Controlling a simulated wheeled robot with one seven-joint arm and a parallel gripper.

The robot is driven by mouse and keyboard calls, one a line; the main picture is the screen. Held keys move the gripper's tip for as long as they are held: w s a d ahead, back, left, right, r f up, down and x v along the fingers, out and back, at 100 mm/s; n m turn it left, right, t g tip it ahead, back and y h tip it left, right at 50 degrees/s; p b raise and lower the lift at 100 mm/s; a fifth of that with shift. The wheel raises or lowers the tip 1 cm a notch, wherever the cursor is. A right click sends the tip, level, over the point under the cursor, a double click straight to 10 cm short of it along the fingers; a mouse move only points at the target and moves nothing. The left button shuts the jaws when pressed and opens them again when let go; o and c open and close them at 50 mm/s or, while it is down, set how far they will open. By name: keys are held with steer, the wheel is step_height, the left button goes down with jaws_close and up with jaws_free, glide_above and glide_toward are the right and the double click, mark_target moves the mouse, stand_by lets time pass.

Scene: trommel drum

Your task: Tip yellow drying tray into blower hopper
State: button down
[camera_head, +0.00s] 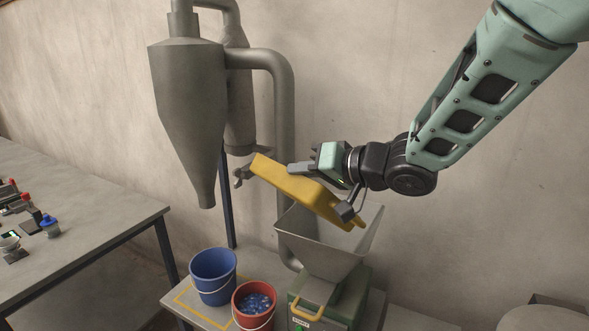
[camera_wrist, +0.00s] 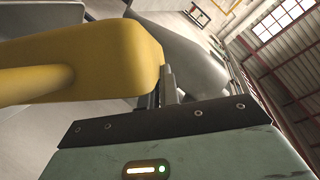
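The yellow drying tray (camera_head: 292,186) is held in the air above the blower hopper, tilted with its right end lower. Its lower right end reaches over the hopper opening. My gripper (camera_head: 318,184) is at the tray's right side and appears shut on it. In the wrist view the tray (camera_wrist: 90,62) fills the upper left, close against the gripper (camera_wrist: 168,88). The blower hopper (camera_head: 318,258) is a grey metal funnel on a green base. The tray's inside and any contents are hidden.
A grey cyclone (camera_head: 188,110) and pipe (camera_head: 284,120) stand behind and left of the tray. A blue bucket (camera_head: 213,277) and a red bucket (camera_head: 254,305) with blue pieces sit left of the hopper. A table (camera_head: 90,205) with small items is at far left.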

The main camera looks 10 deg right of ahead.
steer(key=shift+w+d+r+m+p, duration=0.4)
steer(key=shift+d+r, duration=0.25)
steer(key=w+d+m+y+p, duration=0.2)
steer(key=w+d+m+p, duration=0.1)
steer(key=d, duration=0.4)
steer(key=w+d+m+t+y+p, duration=0.1)
steer(key=w+d+m+y+p, duration=0.1)
steer(key=w+d+m+p, duration=0.2)
steer(key=shift+w+d+f+m, duration=0.3)
steer(key=shift+w+d+m, duration=0.75)
steer(key=shift+d, duration=0.7)
steer(key=shift+s+d+m+y, duration=0.1)
steer(key=shift+m+y, duration=0.15)
steer(key=shift+y, duration=0.05)
steer(key=shift+w+d+f+m+t+p, duration=0.2)
steer(key=shift+w+d+f+m+p, duration=0.1)
steer(key=shift+d+m, duration=0.15)
steer(key=shift+w+d+f+m+t+p, duration=0.2)
steer(key=shift+w+d+m, duration=0.15)
steer(key=shift+d, duration=0.2)
